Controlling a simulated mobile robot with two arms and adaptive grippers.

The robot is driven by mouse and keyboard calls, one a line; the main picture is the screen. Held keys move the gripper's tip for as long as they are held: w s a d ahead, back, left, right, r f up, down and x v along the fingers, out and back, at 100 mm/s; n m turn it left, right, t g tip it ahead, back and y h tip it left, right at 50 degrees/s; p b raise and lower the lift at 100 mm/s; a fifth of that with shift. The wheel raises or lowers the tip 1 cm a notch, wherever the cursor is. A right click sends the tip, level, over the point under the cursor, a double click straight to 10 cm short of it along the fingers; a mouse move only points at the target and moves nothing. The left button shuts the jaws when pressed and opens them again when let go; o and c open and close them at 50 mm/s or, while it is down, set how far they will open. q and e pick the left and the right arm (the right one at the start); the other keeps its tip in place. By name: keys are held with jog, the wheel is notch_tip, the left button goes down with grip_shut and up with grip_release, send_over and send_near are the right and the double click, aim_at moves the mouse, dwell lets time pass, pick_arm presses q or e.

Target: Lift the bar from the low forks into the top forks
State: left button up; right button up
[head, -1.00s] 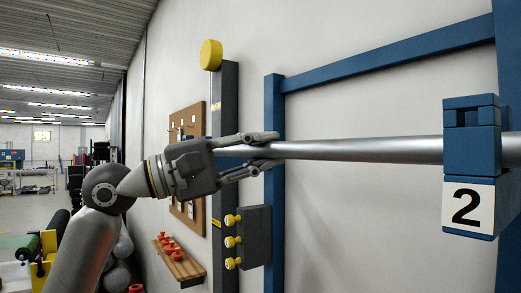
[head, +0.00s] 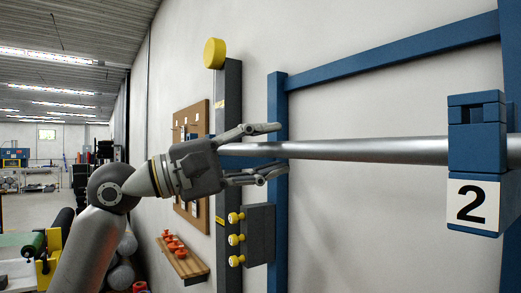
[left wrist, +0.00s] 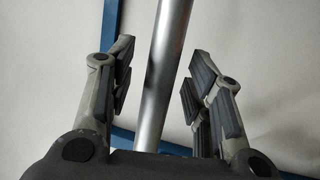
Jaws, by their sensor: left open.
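The silver bar (head: 370,150) runs across the head view from my left gripper to the blue fork bracket marked 2 (head: 476,155) at the right, where it passes into the bracket. My left gripper (head: 272,150) is open, with one finger above the bar and one below it, both apart from it. In the left wrist view the bar (left wrist: 163,75) runs between the two open fingers (left wrist: 160,80), touching neither. The bar's far right end is out of view. My right gripper is not in view.
A blue post (head: 277,230) and a blue upper rail (head: 390,52) stand against the pale wall. Left of them are a dark post with a yellow round cap (head: 214,53), a dark box with yellow knobs (head: 259,235) and a wooden shelf with orange items (head: 182,261).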

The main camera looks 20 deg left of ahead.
pick_arm(q)
jog(key=v, duration=1.2)
jog(key=shift+a+r, duration=0.1)
